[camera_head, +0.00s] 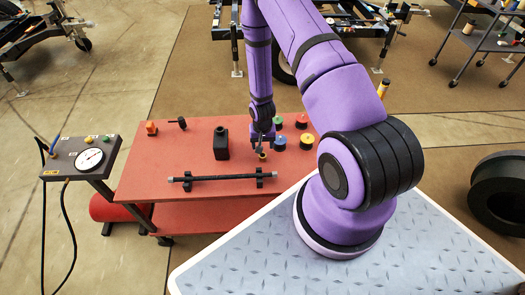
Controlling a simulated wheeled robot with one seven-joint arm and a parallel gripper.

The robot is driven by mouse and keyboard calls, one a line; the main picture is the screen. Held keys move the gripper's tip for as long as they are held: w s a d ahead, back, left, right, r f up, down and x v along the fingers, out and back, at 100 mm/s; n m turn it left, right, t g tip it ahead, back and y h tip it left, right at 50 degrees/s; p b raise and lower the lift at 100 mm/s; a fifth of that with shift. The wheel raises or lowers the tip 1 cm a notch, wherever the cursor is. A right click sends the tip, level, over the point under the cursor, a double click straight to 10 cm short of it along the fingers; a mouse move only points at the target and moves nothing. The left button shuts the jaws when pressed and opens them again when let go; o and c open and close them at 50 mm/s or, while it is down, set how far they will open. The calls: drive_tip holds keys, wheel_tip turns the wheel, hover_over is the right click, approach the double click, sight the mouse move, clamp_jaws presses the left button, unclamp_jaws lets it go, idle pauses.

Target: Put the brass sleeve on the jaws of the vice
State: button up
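A small brass-coloured piece (262,157), which looks like the brass sleeve, shows at the tip of my gripper (262,150), over the red cart top. My gripper points down, and its fingers are too small to tell whether they are shut on the piece or only above it. A black block-like thing (221,146), perhaps the vice, stands upright on the cart to the left of my gripper, apart from it. Its jaws cannot be made out.
The red cart (140,185) also carries a dark rod (222,178) on two black supports at the front. Several coloured round pieces, including a blue one (280,143), lie right of my gripper. An orange piece (151,129) sits back left. A gauge box (82,158) stands at left.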

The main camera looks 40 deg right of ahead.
drive_tip(key=a+r+n+t, duration=0.1)
drive_tip(key=a+r+n, duration=0.15)
drive_tip(key=r, duration=1.75)
drive_tip(key=a+r+n+t, duration=0.1)
drive_tip(key=a+r+t, duration=0.15)
drive_tip(key=r, duration=1.75)
drive_tip(key=s+a+r+n+t, duration=0.1)
drive_tip(key=s+a+r, duration=0.2)
drive_tip(key=s+r, duration=0.6)
drive_tip(key=s+a+r+n, duration=0.2)
drive_tip(key=s+a+r, duration=0.1)
drive_tip(key=s+r, duration=0.7)
drive_tip(key=shift+s+a+t, duration=0.35)
drive_tip(key=shift+s+a, duration=0.05)
drive_tip(key=shift+s, duration=0.45)
drive_tip(key=shift+o, duration=0.5)
drive_tip(key=shift+s, duration=0.4)
drive_tip(key=shift+w, duration=0.1)
